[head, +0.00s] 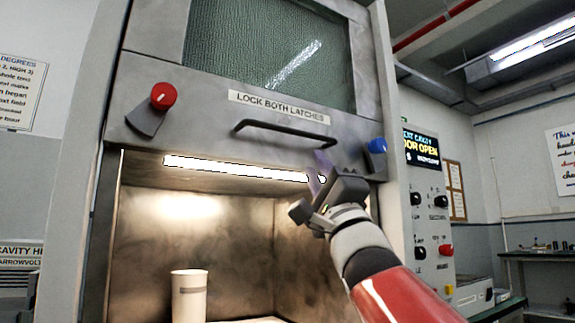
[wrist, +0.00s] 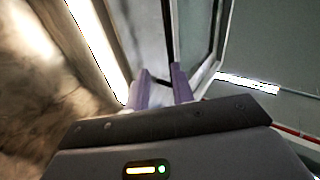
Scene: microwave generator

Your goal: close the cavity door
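The cavity door (head: 190,85) is a grey metal panel with a green mesh window (head: 268,52). It stands raised above the lit, open cavity (head: 200,240). A dark bar handle (head: 283,128) runs across its lower part under the label "LOCK BOTH LATCHES". A red-knobbed latch (head: 163,97) is at its left and a blue-knobbed latch (head: 377,146) at its right. My gripper (head: 320,170) is just below the handle's right end. In the wrist view its purple fingers (wrist: 162,85) stand apart with nothing clearly between them. I cannot tell whether they touch the door.
A white cup (head: 189,295) stands inside the cavity at the lower left. A light strip (head: 235,169) glows under the door's lower edge. A control panel (head: 430,215) at the right has several knobs and a display showing "DOOR OPEN". A bench (head: 545,258) stands farther right.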

